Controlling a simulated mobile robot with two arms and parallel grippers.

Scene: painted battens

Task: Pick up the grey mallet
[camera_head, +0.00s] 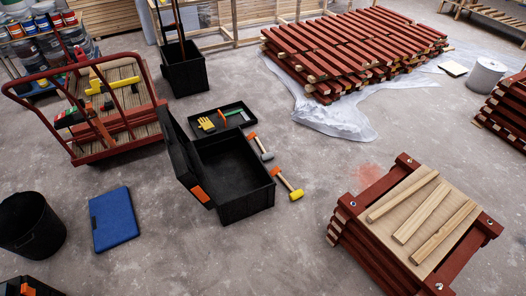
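The grey mallet (261,146) lies on the concrete floor in the head view, just right of the open black toolbox (247,203). Its handle is orange and wooden and points up and left; its grey head is at the lower right. A second mallet with a yellow head (288,186) lies nearer, beside the toolbox's right corner. The toolbox is open and looks empty, with its lid tipped back to the left. Neither of my grippers shows in the view.
A black tray (223,117) with yellow gloves stands behind the toolbox. A red cart (107,148) and a blue case (113,218) are left. A black bucket (29,224) is far left. A red batten stack with loose slats (424,214) stands right. Floor right of the mallets is clear.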

